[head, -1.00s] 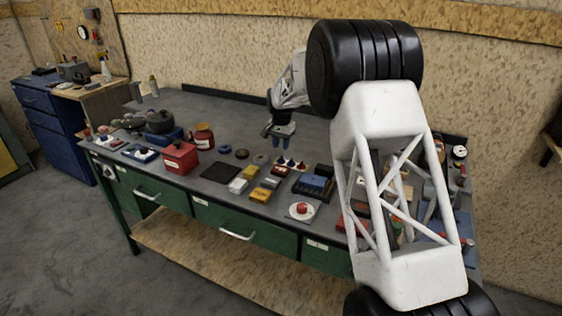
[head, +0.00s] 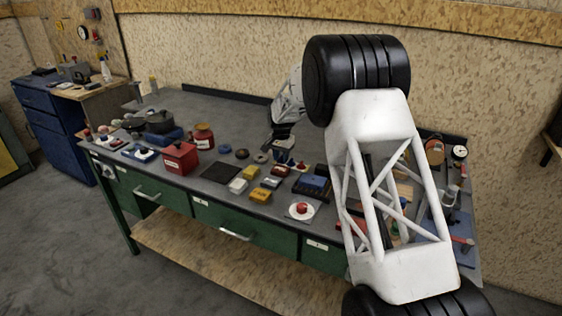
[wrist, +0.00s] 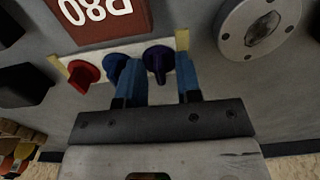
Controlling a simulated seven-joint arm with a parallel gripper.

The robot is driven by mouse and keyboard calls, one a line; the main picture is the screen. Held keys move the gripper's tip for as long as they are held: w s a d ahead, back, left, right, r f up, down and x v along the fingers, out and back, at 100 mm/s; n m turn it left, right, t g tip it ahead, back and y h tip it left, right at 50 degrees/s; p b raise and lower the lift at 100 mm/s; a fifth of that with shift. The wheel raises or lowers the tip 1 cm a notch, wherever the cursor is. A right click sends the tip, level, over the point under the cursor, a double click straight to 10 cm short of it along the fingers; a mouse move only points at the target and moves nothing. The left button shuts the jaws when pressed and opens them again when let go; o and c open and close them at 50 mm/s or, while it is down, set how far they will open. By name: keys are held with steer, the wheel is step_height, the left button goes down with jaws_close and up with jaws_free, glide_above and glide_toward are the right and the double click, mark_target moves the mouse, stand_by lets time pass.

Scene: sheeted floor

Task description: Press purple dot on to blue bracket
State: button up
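In the wrist view, a dark purple knob (wrist: 158,60) with a pointed tip stands on a white strip (wrist: 98,57). A blue knob (wrist: 117,68) and a red knob (wrist: 82,74) stand to its left. My gripper (wrist: 158,68) is open, its blue fingers apart on either side of the purple knob's tip. The left finger is close to the blue knob; I cannot tell whether they touch. In the head view my gripper (head: 282,146) is over the row of small knobs. No purple dot or blue bracket can be made out for certain.
A dark red block with white lettering (wrist: 100,15) lies just beyond the strip. A round grey metal disc (wrist: 262,28) is to the right. In the head view, a blue block in a black tray (head: 313,184) and a red button on a white disc (head: 301,210) stand nearby.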

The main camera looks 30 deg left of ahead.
mark_target(281, 157)
steer(key=shift+c, duration=0.3)
jaws_close()
steer(key=shift+r, duration=1.5)
steer(key=shift+r, duration=0.7)
steer(key=shift+r, duration=0.2)
steer(key=shift+r, duration=1.85)
steer(key=s+d+r, duration=0.1)
steer(key=s+d, duration=0.4)
steer(key=d, duration=0.3)
steer(key=s+d+r, duration=0.2)
steer(key=s+d, duration=0.3)
steer(key=d, duration=0.4)
steer(key=shift+s+d+r+n, duration=0.15)
steer(key=shift+s+d+n, duration=0.05)
steer(key=shift+s+n, duration=0.1)
